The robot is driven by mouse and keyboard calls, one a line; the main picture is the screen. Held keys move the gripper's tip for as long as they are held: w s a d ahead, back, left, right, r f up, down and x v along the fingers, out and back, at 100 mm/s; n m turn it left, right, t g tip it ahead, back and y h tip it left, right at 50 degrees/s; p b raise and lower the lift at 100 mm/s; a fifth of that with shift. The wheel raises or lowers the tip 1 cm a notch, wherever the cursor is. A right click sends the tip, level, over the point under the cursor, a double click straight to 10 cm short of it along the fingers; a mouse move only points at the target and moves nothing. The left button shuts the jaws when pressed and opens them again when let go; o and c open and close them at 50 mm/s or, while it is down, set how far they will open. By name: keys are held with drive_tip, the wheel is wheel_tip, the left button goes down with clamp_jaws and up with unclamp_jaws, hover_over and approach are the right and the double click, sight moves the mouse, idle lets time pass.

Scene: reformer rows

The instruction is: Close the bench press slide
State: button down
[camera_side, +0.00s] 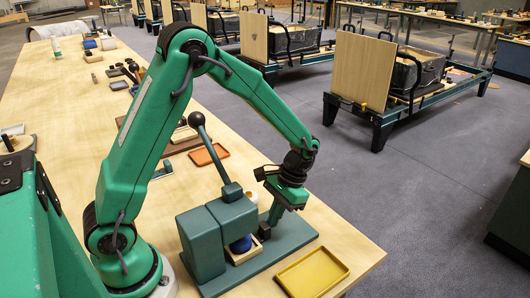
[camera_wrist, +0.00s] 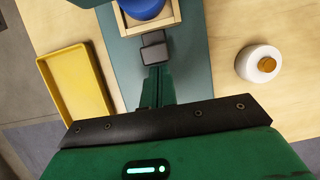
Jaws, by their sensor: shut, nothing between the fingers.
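The dark green bench press (camera_side: 203,243) stands on a flat green base plate, its ball-topped lever (camera_side: 212,155) leaning up and back. Its light wooden slide (camera_side: 234,259) sticks out of the press body on the right, holding a blue round piece (camera_side: 241,244). In the wrist view the slide (camera_wrist: 172,21) is partly cut off at the top, with the blue piece (camera_wrist: 142,8) in it. A dark block handle (camera_wrist: 153,48) is on the slide's near end. My gripper (camera_wrist: 155,72) is shut and empty, just outside the handle and in line with it; contact is unclear.
A yellow tray (camera_side: 313,272) lies beside the base plate near the table's edge. An orange tray (camera_side: 208,155) lies behind the press. Bare table separates these from the plate.

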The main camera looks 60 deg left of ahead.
drive_tip(key=shift+w, duration=0.15)
drive_tip(key=shift+w, duration=2)
drive_tip(key=v, duration=1)
drive_tip(key=shift+a, duration=0.15)
drive_tip(key=shift+s, duration=0.1)
